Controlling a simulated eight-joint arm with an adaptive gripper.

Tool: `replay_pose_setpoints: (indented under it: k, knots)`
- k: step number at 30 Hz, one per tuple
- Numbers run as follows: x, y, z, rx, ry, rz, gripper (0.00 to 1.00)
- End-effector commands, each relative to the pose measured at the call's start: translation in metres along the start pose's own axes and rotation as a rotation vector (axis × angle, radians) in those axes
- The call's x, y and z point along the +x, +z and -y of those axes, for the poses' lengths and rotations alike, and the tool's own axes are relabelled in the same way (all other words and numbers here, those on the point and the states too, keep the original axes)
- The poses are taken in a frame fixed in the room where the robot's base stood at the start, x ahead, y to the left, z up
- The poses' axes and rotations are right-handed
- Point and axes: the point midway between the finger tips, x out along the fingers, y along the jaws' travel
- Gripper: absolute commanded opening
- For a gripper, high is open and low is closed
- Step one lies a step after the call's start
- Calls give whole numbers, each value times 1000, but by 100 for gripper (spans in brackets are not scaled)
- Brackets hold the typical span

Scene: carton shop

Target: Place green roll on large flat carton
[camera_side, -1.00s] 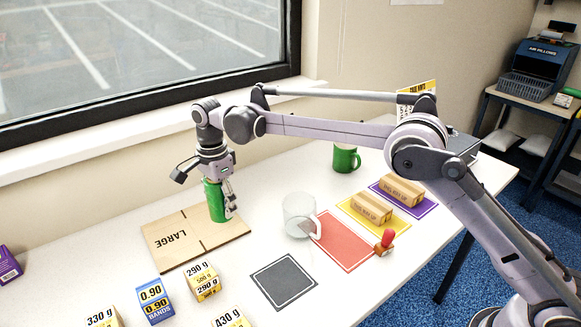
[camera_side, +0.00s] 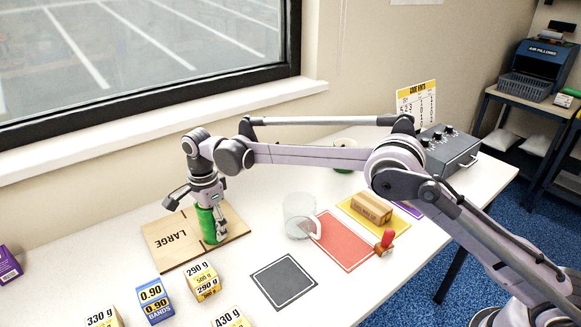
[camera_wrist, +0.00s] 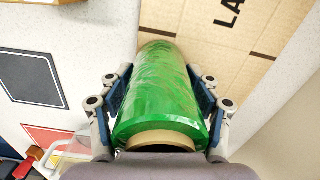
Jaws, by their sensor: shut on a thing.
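The green roll (camera_side: 206,225) stands upright, its lower end at the right part of the large flat carton (camera_side: 170,242), which lies on the white table with "LARGE" printed on it. My gripper (camera_side: 214,222) points down and is shut on the roll. In the wrist view the green roll (camera_wrist: 160,95) sits between both fingers of my gripper (camera_wrist: 160,115), with the carton (camera_wrist: 200,25) beyond its far end. The roll's lower end looks at or very near the carton surface; I cannot tell if it touches.
A clear mug (camera_side: 298,215) stands right of the carton. A grey mat (camera_side: 284,280), a red mat (camera_side: 345,242) and a red stamp (camera_side: 385,241) lie to the right. A small carton (camera_side: 371,207) is on the yellow mat. Weight boxes (camera_side: 203,281) and a blue bands box (camera_side: 153,300) stand in front.

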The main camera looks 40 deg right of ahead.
Motion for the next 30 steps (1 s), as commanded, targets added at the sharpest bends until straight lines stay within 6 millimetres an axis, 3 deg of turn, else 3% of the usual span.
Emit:
replay_pose_setpoints:
  k: [1,2,4,17,22,30]
  knots:
    - [2,0,0,0,0,0,24]
    - [2,0,0,0,0,0,70]
    - [2,0,0,0,0,0,90]
    - [-3,0,0,0,0,0,90]
    - [-24,0,0,0,0,0,90]
    - [-77,0,0,0,0,0,90]
